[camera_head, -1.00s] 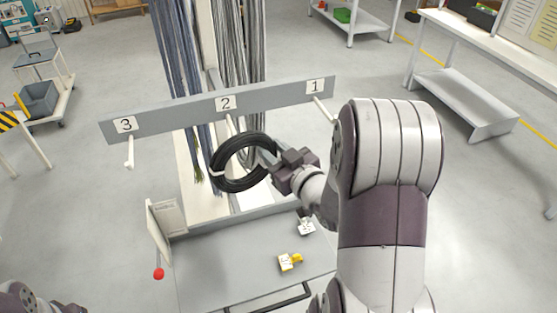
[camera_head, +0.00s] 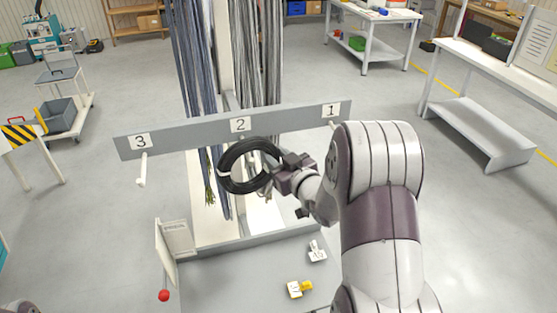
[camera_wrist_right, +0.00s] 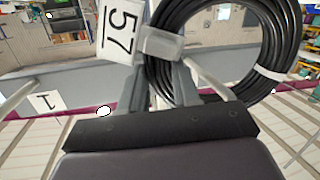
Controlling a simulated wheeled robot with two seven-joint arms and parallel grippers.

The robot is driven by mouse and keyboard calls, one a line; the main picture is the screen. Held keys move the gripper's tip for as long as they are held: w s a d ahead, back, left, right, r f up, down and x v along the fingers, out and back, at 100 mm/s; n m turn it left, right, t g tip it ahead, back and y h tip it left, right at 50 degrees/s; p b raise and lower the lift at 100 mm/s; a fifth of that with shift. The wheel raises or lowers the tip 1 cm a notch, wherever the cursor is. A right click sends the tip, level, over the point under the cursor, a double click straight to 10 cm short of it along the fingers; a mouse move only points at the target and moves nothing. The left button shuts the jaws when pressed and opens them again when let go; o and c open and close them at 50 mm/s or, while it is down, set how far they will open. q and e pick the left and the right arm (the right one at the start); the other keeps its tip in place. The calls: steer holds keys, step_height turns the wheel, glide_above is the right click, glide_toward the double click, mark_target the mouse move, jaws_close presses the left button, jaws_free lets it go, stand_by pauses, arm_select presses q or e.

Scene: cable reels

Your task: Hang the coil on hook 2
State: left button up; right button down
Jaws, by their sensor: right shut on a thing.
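The black coil (camera_head: 226,180) is a ring of cable with white ties, hanging upright in front of the grey board (camera_head: 190,136). My right gripper (camera_head: 277,168) is shut on its right side. In the right wrist view the coil (camera_wrist_right: 271,40) fills the upper right, with a white tag reading 57 (camera_wrist_right: 121,30) beside the right gripper's fingers (camera_wrist_right: 166,65). Label 2 (camera_head: 240,124) is just above the coil. The hook 2 peg is mostly hidden by the coil; a pale rod (camera_wrist_right: 212,82) crosses near the coil's opening, but I cannot tell whether it passes through.
The hook 3 peg (camera_head: 143,170) is bare at left. Label 1 (camera_head: 331,110) is at right, near my arm. Cable bundles (camera_head: 195,80) hang behind the board. A grey table (camera_head: 230,275) below holds a yellow-and-white item (camera_head: 299,289), a white item (camera_head: 316,251) and a red-knobbed lever (camera_head: 164,295).

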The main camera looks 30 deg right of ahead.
steer(key=shift+f, duration=0.45)
steer(key=shift+c, duration=0.5)
jaws_free()
steer(key=shift+s, duration=0.1)
steer(key=s+a, duration=0.2)
steer(key=s, duration=0.8)
steer(key=shift+s+a, duration=0.3)
stand_by(0.3)
